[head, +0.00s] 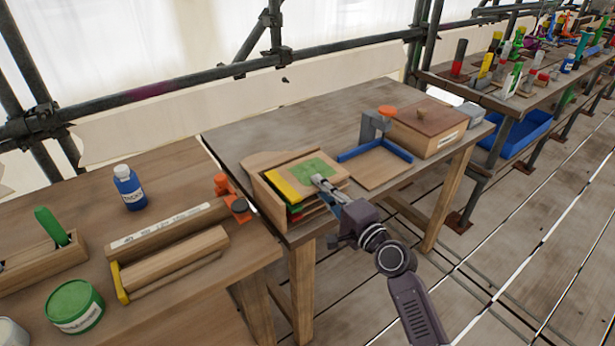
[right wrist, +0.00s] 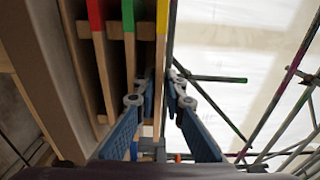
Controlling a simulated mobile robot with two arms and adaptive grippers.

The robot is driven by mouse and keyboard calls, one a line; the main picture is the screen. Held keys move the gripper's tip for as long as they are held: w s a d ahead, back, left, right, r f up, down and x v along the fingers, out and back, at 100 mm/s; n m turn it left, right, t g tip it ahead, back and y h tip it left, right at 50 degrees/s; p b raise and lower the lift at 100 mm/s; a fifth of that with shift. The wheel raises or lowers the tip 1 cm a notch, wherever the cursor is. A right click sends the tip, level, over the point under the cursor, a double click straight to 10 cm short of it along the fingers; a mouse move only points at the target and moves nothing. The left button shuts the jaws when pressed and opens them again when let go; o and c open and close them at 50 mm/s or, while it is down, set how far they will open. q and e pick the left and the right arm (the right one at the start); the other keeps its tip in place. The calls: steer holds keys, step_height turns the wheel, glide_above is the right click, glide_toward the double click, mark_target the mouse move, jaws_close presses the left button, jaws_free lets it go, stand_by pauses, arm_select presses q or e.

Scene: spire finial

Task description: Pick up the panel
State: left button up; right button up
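The panel (head: 327,180) is the top one of a stack in a wooden rack (head: 266,199). It has a yellow strip and a green patch on its upper face. In the right wrist view the yellow-edged panel (right wrist: 162,22) stands between the two fingers of my right gripper (right wrist: 160,82). One finger lies in the gap beside the green-edged panel (right wrist: 129,18), the other on the outer side. The fingertips are very close to the panel; I cannot tell whether they touch it. The head view shows my right gripper (head: 322,183) at the panel's front edge. My left gripper is out of view.
A red-edged panel (right wrist: 95,16) lies below in the stack. To the right are a blue-edged board (head: 380,170) and a wooden box (head: 425,127). A blue bottle (head: 129,190) and a green tin (head: 75,306) stand on the left bench. Scaffold poles (head: 200,77) run behind.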

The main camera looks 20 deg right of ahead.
mark_target(307, 178)
steer(key=x, duration=0.3)
steer(key=shift+w+a+f, duration=0.1)
steer(key=shift+f, duration=0.05)
jaws_close()
